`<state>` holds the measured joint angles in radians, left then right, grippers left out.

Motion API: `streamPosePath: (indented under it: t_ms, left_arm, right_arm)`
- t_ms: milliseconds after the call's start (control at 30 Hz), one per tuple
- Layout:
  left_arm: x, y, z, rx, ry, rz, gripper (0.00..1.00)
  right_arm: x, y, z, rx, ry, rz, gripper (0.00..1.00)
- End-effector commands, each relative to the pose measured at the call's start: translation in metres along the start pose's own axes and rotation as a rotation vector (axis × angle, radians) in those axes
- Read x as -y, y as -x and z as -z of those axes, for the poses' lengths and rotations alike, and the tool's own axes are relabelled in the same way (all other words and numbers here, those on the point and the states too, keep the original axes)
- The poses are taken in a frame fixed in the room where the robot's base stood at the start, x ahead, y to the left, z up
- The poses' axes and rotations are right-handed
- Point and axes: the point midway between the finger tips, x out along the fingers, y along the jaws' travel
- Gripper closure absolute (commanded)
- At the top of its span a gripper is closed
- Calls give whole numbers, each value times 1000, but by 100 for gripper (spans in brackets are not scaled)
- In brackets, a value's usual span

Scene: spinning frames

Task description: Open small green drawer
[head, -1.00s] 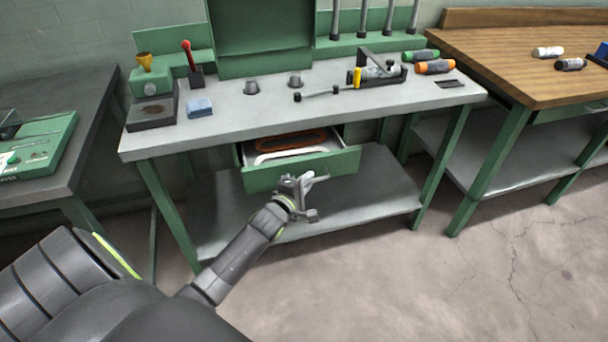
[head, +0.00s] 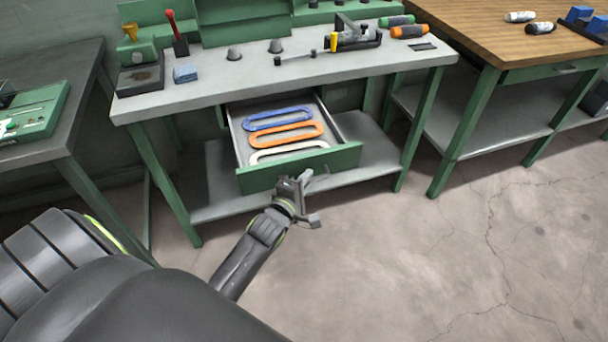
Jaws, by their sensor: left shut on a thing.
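The small green drawer (head: 255,181) is pulled well out from under the grey-topped workbench. Inside it lie a blue ring (head: 277,118), an orange ring (head: 286,133) and a white ring (head: 289,152), all elongated. My left gripper (head: 303,186) is at the middle of the drawer's green front, shut on its handle. My right gripper is not in view.
The workbench top (head: 215,93) holds a blue block (head: 186,74), two grey cones and a clamp-like tool (head: 350,38). A lower shelf (head: 350,165) lies beneath. A wooden-topped table (head: 490,35) stands at right. The concrete floor (head: 400,270) in front is clear.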

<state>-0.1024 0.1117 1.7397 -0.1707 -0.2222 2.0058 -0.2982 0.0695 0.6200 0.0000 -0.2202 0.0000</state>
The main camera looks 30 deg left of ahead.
Motion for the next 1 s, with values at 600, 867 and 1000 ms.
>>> streamPosePath:
  t_ms: [600, 867, 1000]
  left_arm:
    - [1, 0, 0, 0, 0, 1, 68]
    - [0, 6, 0, 0, 1, 0, 68]
    - [1, 25, 0, -1, 2, 2, 68]
  right_arm:
    - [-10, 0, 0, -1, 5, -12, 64]
    - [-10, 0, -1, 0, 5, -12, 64]
    - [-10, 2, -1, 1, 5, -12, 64]
